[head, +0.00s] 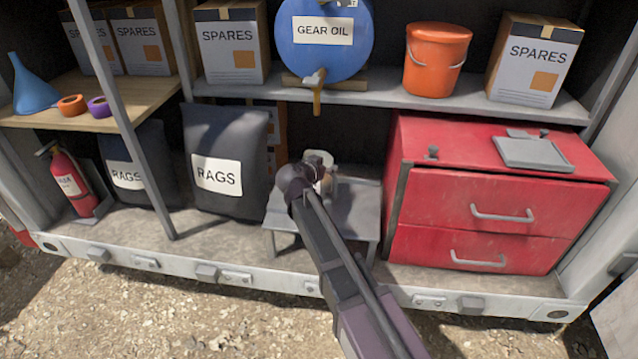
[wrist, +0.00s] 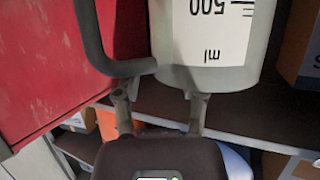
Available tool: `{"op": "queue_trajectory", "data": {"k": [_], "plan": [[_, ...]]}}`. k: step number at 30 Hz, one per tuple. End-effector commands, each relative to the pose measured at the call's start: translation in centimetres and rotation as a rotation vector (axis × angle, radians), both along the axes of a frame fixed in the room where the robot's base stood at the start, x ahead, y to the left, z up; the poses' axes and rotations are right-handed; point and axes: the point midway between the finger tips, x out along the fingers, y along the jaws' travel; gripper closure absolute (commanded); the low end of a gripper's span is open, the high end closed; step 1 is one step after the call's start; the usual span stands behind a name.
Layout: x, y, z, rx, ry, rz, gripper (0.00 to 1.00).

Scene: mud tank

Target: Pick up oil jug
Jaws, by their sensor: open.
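The oil jug (wrist: 208,75) is a pale grey-green vessel with a white "500 ml" label and a dark handle (wrist: 92,40). In the wrist view it is upside down and close to my gripper (wrist: 160,97). My gripper is open. One finger is by the lower bend of the handle, the other by the jug's body; I cannot tell whether they touch. In the head view the jug's pale top (head: 319,157) shows behind my gripper (head: 310,176), which hides much of it. The jug appears to stand on a small grey stand (head: 352,210).
A red drawer cabinet (head: 488,205) stands close on the right, and dark rag sacks (head: 222,150) on the left. The shelf above holds a blue gear oil drum (head: 323,55) with a tap (head: 317,92) hanging over the stand. Boxes stand behind.

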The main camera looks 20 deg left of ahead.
Motion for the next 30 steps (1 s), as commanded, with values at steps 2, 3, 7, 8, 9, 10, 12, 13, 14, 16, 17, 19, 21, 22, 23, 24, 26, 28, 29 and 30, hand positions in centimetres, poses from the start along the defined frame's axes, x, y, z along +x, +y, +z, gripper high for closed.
{"op": "queue_trajectory", "data": {"k": [2,3,7,8,9,10,12,13,14,16,17,19,21,22,23,24,26,28,29,30], "plan": [[-0.02,-0.01,0.03,0.0,0.0,0.0,0.47],[-0.02,-0.01,0.03,0.0,0.0,0.0,0.47],[-0.02,-0.01,0.03,0.0,0.0,0.0,0.47],[-0.03,-0.01,0.03,0.0,0.0,0.0,0.47],[-0.03,0.0,0.03,0.0,0.0,0.0,0.47],[-0.03,0.0,0.03,0.0,0.0,0.0,0.47],[-0.03,0.0,0.03,0.0,0.0,0.0,0.47],[-0.03,0.0,0.03,0.0,0.0,0.0,0.56],[-0.03,0.0,0.03,0.0,0.0,0.0,0.65],[-0.04,0.01,0.04,0.0,0.0,0.0,0.85],[-0.04,0.01,0.04,0.0,0.0,0.0,0.94],[-0.04,0.01,0.03,0.0,0.0,0.0,1.0],[-0.05,0.0,0.01,0.0,0.0,0.0,1.0],[-0.05,0.0,0.01,0.0,0.001,0.0,1.0],[-0.05,0.0,0.0,0.0,0.001,0.0,1.0],[-0.06,0.0,-0.01,0.0,0.001,0.0,1.0],[-0.05,0.01,0.01,0.0,0.0,0.0,1.0],[-0.07,0.01,0.0,0.0,0.001,0.0,1.0],[-0.06,0.01,-0.02,0.0,0.001,0.0,1.0],[-0.07,0.02,-0.01,0.0,0.001,0.0,1.0]]}}
